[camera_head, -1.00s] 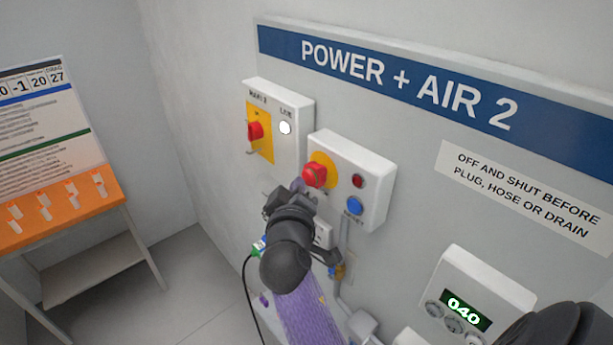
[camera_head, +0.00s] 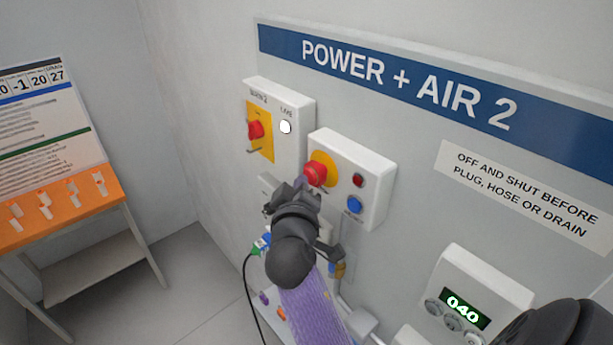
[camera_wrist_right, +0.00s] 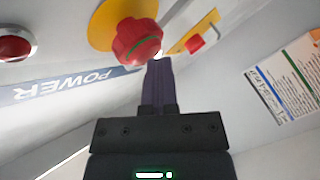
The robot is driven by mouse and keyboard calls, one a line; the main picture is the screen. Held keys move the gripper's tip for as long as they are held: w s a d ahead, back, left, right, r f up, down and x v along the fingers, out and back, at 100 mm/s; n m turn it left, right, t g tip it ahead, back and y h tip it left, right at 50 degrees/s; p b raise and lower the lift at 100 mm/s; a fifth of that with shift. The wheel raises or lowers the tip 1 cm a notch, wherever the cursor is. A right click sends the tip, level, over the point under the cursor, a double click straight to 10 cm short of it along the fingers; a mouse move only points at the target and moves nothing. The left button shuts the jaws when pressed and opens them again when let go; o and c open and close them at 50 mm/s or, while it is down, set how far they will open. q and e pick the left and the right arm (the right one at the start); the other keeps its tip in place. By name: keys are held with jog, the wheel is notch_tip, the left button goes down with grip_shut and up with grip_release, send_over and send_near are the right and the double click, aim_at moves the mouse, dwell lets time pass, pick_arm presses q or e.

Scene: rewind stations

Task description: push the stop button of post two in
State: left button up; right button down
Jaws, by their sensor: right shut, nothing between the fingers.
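The stop button (camera_head: 315,174) is a red mushroom head on a yellow disc, on a white box under the "POWER + AIR 2" sign. In the right wrist view the red button (camera_wrist_right: 137,43) is just left of my fingertips. My right gripper (camera_head: 300,184) is shut and empty, its fingertips close to the lower left edge of the button. I cannot tell whether they touch it. The fingers show in the wrist view (camera_wrist_right: 158,64) as a dark closed pair. My left gripper is not in view.
A dark red lamp (camera_head: 358,180) and a blue button (camera_head: 354,205) share the box. A white box with a red switch (camera_head: 256,129) and a lit white lamp (camera_head: 285,127) is to the left. A display reading 040 (camera_head: 462,309) is lower right. An orange-topped table (camera_head: 60,218) stands at left.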

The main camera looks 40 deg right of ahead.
jog(key=shift+d, duration=0.25)
jog(key=shift+a, duration=0.1)
dwell(0.3)
jog(key=shift+s+a, duration=0.1)
jog(key=shift+a, duration=0.7)
